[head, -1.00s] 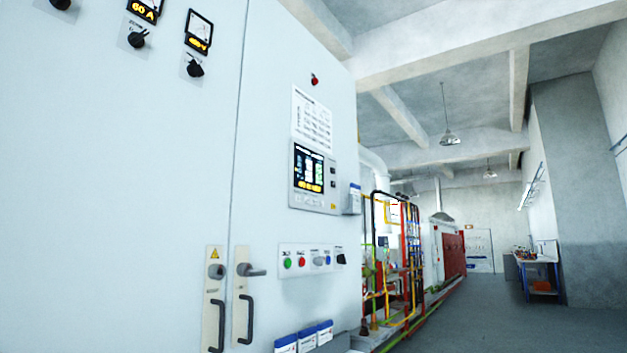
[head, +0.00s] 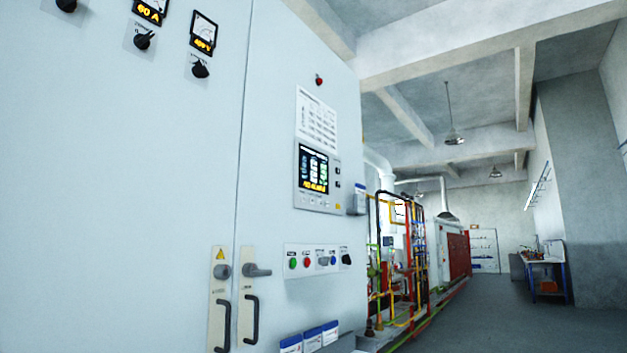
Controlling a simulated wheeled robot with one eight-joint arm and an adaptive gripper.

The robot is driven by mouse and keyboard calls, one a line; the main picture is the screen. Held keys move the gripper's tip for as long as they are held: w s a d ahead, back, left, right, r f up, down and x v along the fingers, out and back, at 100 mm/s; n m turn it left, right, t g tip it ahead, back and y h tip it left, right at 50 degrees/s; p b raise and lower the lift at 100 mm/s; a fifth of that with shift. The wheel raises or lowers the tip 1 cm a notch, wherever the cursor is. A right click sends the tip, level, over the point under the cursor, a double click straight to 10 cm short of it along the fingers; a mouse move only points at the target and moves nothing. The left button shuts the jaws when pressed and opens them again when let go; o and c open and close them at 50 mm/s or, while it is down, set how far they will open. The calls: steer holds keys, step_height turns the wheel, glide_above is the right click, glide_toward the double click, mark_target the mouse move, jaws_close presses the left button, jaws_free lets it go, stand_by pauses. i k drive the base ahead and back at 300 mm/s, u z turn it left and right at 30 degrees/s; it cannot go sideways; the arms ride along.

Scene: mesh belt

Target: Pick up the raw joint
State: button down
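No raw joint can be made out in the head view. My gripper is not in view, so I cannot see its state or what it is near. At the far right a workbench (head: 541,262) with a blue frame holds small items, too small to tell apart.
A tall pale cabinet (head: 150,150) with a screen (head: 313,170), knobs and door handles fills the left, close by. Beyond it stand coloured pipes (head: 400,250) and a red-fronted machine (head: 456,255). The grey floor (head: 490,320) at the right is clear. A grey pillar (head: 590,190) stands behind the bench.

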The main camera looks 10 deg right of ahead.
mark_target(379, 324)
steer(key=u, duration=0.05)
steer(key=k, duration=0.35)
steer(key=z, duration=1)
steer(key=i, duration=1.4)
steer(key=z, duration=0.4)
